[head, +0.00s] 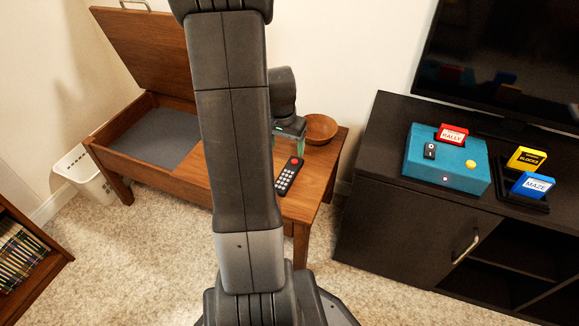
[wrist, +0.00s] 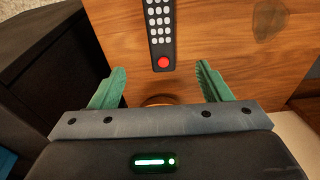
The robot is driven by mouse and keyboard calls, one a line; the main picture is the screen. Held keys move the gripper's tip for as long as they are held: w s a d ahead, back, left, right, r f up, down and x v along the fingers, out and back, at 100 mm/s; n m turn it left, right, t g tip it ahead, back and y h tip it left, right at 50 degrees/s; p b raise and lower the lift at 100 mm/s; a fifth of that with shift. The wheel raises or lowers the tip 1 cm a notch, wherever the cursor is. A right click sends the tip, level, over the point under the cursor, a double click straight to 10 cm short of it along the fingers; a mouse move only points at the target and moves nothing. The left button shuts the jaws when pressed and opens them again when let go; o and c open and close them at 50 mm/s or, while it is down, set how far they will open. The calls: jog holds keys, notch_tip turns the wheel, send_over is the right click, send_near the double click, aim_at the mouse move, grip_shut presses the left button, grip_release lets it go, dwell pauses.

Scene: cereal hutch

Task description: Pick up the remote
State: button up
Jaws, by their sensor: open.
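The remote (head: 288,177) is black with pale buttons and one red button. It lies flat on the wooden bench top (head: 316,182), near its front edge. In the wrist view the remote (wrist: 160,32) is ahead of the fingers, with its red-button end nearest to them. My gripper (head: 290,138) is above the bench beyond the remote's red end. In the wrist view my gripper (wrist: 161,84) has its two green fingers spread apart, with nothing held between them. My arm hides part of the bench in the head view.
A wooden bowl (head: 320,128) stands on the bench close to my gripper. The bench's left compartment (head: 155,137) is open, its lid raised. A black TV cabinet (head: 385,190) on the right carries a teal console (head: 445,165) and cartridges. A white basket (head: 84,172) is at left.

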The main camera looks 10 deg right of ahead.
jog(key=b, duration=0.2)
send_over(288, 173)
jog(key=s, duration=0.1)
jog(key=f, duration=0.6)
jog(key=shift+a+f, duration=0.25)
jog(key=shift+f, duration=0.1)
jog(key=f+b, duration=0.1)
jog(key=f, duration=0.1)
jog(key=f+b, duration=0.1)
jog(key=f, duration=0.1)
jog(key=w+f+b, duration=0.1)
jog(key=f, duration=0.1)
jog(key=shift+d+f, duration=0.15)
jog(key=shift+f, duration=0.05)
jog(key=shift+r, duration=0.1)
jog(key=c, duration=1.1)
